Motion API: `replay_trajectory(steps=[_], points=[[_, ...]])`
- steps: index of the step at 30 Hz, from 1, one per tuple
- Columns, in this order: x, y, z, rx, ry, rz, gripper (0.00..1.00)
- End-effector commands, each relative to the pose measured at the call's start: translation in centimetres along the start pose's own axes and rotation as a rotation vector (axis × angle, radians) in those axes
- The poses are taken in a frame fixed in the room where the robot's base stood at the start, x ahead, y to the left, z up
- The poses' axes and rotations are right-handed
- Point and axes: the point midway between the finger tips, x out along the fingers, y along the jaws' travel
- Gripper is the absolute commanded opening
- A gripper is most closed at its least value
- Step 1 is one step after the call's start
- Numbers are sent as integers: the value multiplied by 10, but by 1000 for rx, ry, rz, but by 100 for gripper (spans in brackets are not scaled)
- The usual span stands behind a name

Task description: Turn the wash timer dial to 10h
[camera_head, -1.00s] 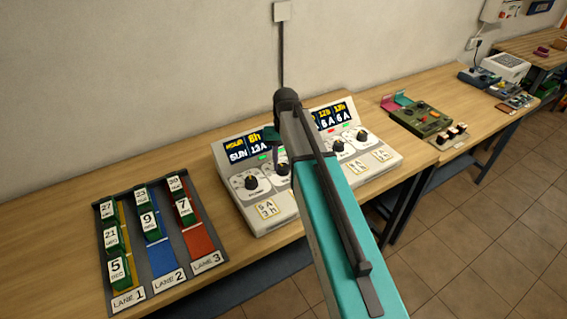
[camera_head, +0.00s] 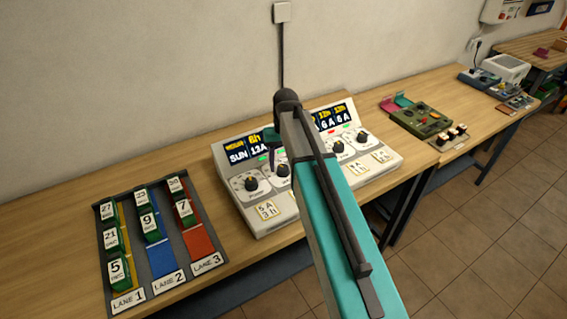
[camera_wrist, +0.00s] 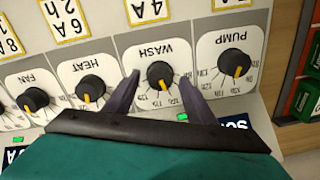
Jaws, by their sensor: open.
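The wash timer dial (camera_wrist: 160,74) is a round black knob with a yellow pointer under the upside-down word WASH in the wrist view. Its pointer faces the bottom of that picture; the small hour marks are hard to read. My gripper (camera_wrist: 157,82) is open, with one dark finger on each side of the knob; I cannot tell whether they touch it. In the head view the wash dial (camera_head: 283,170) sits on the pale control panel (camera_head: 262,221), right of the leftmost dial. My gripper (camera_head: 271,150) is partly hidden there by my arm.
The PUMP dial (camera_wrist: 235,64) and HEAT dial (camera_wrist: 90,88) flank the wash dial closely. A display (camera_head: 237,155) stands behind the knobs. A lane tray (camera_head: 197,239) with green blocks lies to the left, and a green device (camera_head: 424,120) to the right.

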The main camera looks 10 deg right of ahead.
Motion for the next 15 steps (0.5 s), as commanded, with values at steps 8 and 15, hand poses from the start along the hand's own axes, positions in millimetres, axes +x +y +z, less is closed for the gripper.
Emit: replay_trajectory(steps=[8,15], points=[[-11,0,0,0,-1,0,50],[-35,0,0,0,-1,0,50]])
